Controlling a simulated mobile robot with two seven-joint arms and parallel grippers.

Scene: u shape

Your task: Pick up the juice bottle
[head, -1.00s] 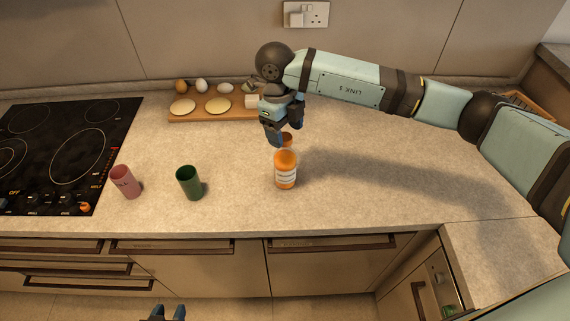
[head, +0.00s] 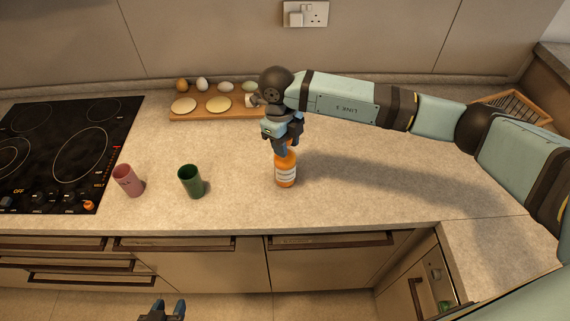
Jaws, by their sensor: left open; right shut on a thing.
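The juice bottle (head: 286,172) is orange with a white label and stands upright on the counter. My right gripper (head: 286,147) reaches down from above and is shut on the bottle's upper part, which its fingers partly hide. The bottle's base seems to rest on the counter; I see no clear gap. My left gripper (head: 167,311) shows at the bottom edge, low in front of the drawers, open and empty.
A green cup (head: 191,181) and a pink cup (head: 127,180) stand left of the bottle. A wooden board (head: 203,113) with eggs and round pale pieces lies behind. A black cooktop (head: 62,150) is at left. The counter right of the bottle is clear.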

